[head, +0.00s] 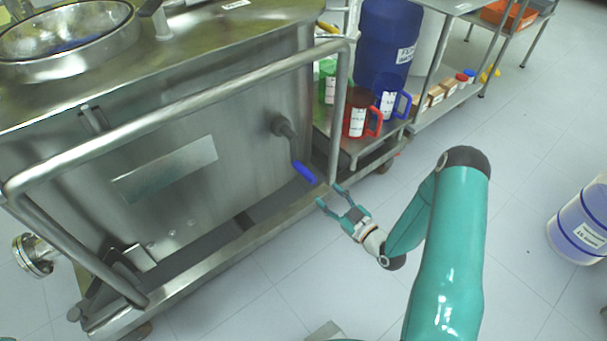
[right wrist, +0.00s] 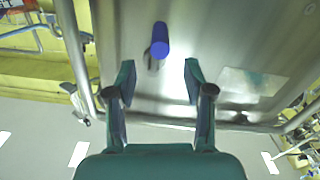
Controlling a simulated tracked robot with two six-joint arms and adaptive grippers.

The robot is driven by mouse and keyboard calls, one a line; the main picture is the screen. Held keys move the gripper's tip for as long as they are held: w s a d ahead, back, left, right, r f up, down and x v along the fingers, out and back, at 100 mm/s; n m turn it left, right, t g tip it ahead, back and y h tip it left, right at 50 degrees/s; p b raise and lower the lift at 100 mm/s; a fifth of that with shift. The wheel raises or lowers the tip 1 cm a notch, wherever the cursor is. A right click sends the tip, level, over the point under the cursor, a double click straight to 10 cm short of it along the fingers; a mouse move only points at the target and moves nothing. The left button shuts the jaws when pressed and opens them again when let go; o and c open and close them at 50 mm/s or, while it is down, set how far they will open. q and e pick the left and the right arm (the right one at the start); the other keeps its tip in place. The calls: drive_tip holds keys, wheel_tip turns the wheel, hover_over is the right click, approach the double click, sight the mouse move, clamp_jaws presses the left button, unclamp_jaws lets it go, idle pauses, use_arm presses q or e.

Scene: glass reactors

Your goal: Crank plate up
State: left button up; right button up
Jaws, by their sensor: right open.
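The crank is on the side of the steel tank (head: 230,130). Its metal arm (head: 290,140) hangs down from a round hub and ends in a blue handle (head: 304,172). My right gripper (head: 330,195) is open and empty, just right of and below the blue handle in the head view. In the right wrist view the blue handle (right wrist: 160,40) lies ahead of the gap between my open fingers (right wrist: 157,85), apart from them. The plate that the crank moves cannot be told apart. My left gripper is not in view.
A steel rail (head: 180,108) runs around the tank, with an upright post (head: 341,110) close to the crank. A cart with a red jug (head: 358,112) and a blue jug (head: 390,95) stands behind. A blue-and-white drum (head: 583,225) stands at right. The floor between is clear.

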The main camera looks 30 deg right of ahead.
sight(304, 172)
drive_tip(key=w, duration=0.4)
drive_tip(key=w+b, duration=0.1)
drive_tip(key=w, duration=0.2)
drive_tip(key=w+a+b, duration=0.1)
drive_tip(key=w, duration=0.3)
drive_tip(key=shift+w, duration=0.35)
clamp_jaws()
